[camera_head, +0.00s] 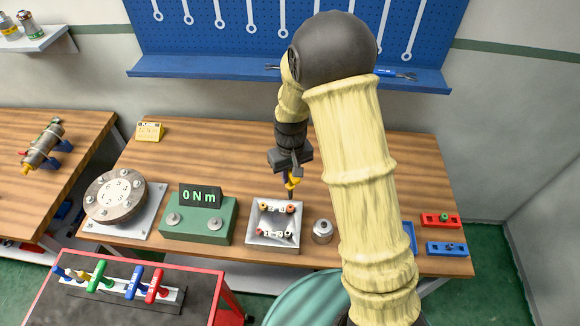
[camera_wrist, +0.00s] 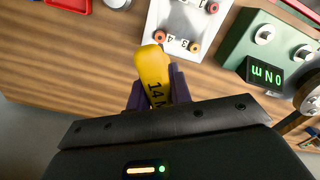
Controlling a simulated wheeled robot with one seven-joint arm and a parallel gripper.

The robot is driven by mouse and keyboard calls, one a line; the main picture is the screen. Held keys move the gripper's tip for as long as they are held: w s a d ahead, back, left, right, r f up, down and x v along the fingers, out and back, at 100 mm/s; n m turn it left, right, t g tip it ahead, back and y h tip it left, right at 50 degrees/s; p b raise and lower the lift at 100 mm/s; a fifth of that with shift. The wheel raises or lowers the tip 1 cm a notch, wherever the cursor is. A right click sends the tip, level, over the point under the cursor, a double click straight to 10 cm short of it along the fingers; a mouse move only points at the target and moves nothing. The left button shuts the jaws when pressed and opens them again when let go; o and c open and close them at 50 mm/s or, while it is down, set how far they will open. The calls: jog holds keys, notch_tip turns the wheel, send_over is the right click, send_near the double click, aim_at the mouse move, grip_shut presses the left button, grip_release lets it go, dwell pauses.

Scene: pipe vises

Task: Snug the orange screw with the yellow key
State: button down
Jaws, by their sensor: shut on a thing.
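My gripper (camera_head: 291,168) is shut on the yellow key (camera_wrist: 152,68), whose handle bears a dark "14" marking in the wrist view. In the head view the key (camera_head: 292,181) hangs upright with its dark shank down, at the far edge of a light grey screw box (camera_head: 251,237). A redder screw (camera_wrist: 212,7) sits farther in. The key's tip is unclear; I cannot tell whether it touches a screw.
A green torque tester (camera_head: 197,226) reading 0 Nm stands left of the box, with a round flange (camera_head: 115,196) beyond. A small metal pot (camera_head: 322,231) is close on the right. Red and blue blocks (camera_head: 440,220) (camera_head: 446,249) lie far right. More coloured keys (camera_head: 134,283) stand in a rack in front.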

aim_at(290, 185)
jog(key=shift+s, duration=0.15)
jog(key=shift+w+f, duration=0.2)
jog(key=shift+f, duration=0.15)
jog(key=shift+s+a+f+b, duration=0.15)
jog(key=shift+s+f+b, duration=0.05)
jog(key=shift+f+b, duration=0.9)
jog(key=shift+d+f+b, duration=0.25)
jog(key=shift+f+b, duration=0.2)
jog(key=shift+f, duration=0.4)
jog(key=shift+a, duration=0.1)
jog(key=shift+f, duration=0.35)
